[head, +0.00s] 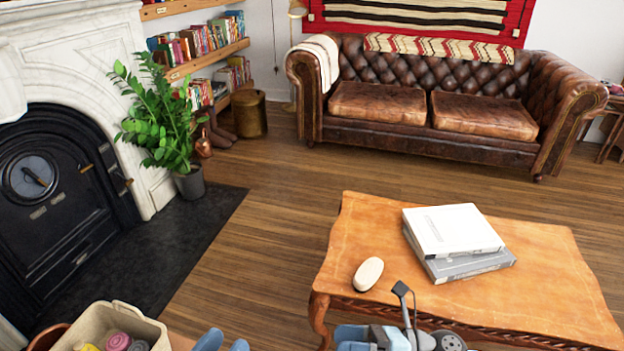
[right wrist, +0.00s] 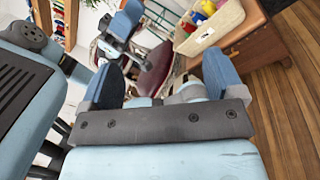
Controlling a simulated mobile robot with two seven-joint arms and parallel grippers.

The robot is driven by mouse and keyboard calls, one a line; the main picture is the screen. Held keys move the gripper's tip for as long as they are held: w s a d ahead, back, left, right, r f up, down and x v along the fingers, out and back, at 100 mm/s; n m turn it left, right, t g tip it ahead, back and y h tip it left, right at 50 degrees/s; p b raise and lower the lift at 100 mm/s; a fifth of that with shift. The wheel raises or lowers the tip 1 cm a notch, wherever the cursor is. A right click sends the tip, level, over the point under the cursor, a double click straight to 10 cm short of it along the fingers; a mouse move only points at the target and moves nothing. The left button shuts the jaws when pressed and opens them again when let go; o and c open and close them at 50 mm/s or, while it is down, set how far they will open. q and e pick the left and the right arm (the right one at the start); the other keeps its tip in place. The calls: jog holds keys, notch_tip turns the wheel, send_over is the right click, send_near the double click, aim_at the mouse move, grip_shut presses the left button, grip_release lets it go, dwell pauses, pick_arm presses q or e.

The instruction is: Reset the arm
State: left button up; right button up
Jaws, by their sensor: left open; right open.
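My left gripper (head: 224,344) shows only at its blue fingertips at the bottom edge of the head view, left of the table. The tips are apart with nothing seen between them; the rest is cut off. My right gripper (right wrist: 162,78) fills the middle of the right wrist view. Its two blue fingers are spread wide, with no object held between them. In the head view, blue and grey arm parts of mine show at the bottom, in front of the wooden table's near edge.
A wooden table (head: 450,308) carries stacked box files (head: 455,235) and a pale oval object (head: 368,274). A basket (head: 112,318) of colourful items stands lower left, also in the right wrist view (right wrist: 213,28). The fireplace (head: 55,190) and plant (head: 160,125) are left; floor (head: 265,240) between is clear.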

jog(key=s+d+m+t+h, duration=0.3)
jog(key=d+m+t+h, duration=0.25)
jog(key=m, duration=1.25)
jog(key=s+d+m+t+h, duration=0.4)
jog(key=d+m, duration=0.3)
jog(key=m, duration=1)
jog(key=w+a+r+m+t+h+p, duration=0.2)
jog(key=w+a+r+m+t, duration=0.2)
jog(key=a+r+m, duration=0.15)
pick_arm(q)
jog(key=s+a+r+g+y+p, duration=0.4)
jog(key=r+p, duration=0.5)
jog(key=p, duration=2.3)
jog(key=shift+s+a+r+g+p, duration=0.15)
jog(key=shift+a+r+g+p, duration=0.35)
jog(key=shift+a, duration=0.7)
pick_arm(e)
jog(key=s+d+r+g+h, duration=0.3)
jog(key=d+r, duration=0.3)
jog(key=r, duration=0.2)
jog(key=shift+s+d+r+g, duration=0.35)
jog(key=shift+s+r+g, duration=0.05)
jog(key=shift+s+g, duration=0.4)
pick_arm(q)
jog(key=shift+f, duration=0.2)
pick_arm(e)
jog(key=shift+h, duration=0.25)
